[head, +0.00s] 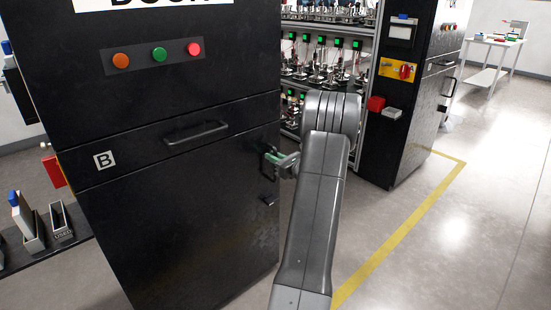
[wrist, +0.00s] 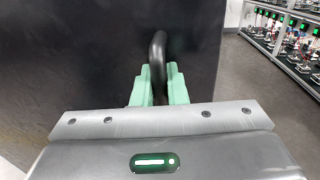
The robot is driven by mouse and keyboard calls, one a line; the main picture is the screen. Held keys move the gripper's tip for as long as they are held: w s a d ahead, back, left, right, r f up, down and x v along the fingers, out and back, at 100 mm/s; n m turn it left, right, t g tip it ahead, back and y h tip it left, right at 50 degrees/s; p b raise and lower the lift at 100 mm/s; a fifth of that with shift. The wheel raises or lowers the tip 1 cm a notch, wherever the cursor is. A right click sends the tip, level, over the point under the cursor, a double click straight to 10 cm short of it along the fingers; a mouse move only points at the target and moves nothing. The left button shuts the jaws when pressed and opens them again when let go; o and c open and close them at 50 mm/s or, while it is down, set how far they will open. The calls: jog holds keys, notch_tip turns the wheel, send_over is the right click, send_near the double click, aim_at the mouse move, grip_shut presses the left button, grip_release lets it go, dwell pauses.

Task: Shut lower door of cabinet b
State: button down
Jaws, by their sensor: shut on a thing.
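Cabinet B is black, with a white B label (head: 104,160) on its front in the head view. Its lower door (head: 180,220) is a large flat black panel below a drawer-like band, and it looks flush or nearly flush with the front; I cannot tell if it is fully shut. My gripper (head: 277,162) is at the door's right edge. In the wrist view its green fingers (wrist: 158,86) are closed on both sides of the black door handle (wrist: 158,52).
A horizontal handle (head: 196,132) and three coloured buttons (head: 159,55) are above the door. Racks of devices (head: 325,65) stand behind, with another black cabinet (head: 408,110) at right. The floor (head: 440,235) at right is clear, with a yellow line.

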jog(key=c, duration=1.6)
grip_release()
jog(key=shift+w+a+r, duration=0.1)
jog(key=shift+w+r, duration=0.05)
jog(key=shift+w, duration=0.1)
jog(key=shift+o, duration=0.2)
jog(key=p+v, duration=0.2)
jog(key=v, duration=1.2)
jog(key=shift+a, duration=0.1)
jog(key=b+x, duration=0.2)
jog(key=x, duration=1.1)
jog(key=shift+w+a, duration=0.2)
jog(key=shift+a, duration=0.05)
jog(key=shift+s+d, duration=0.1)
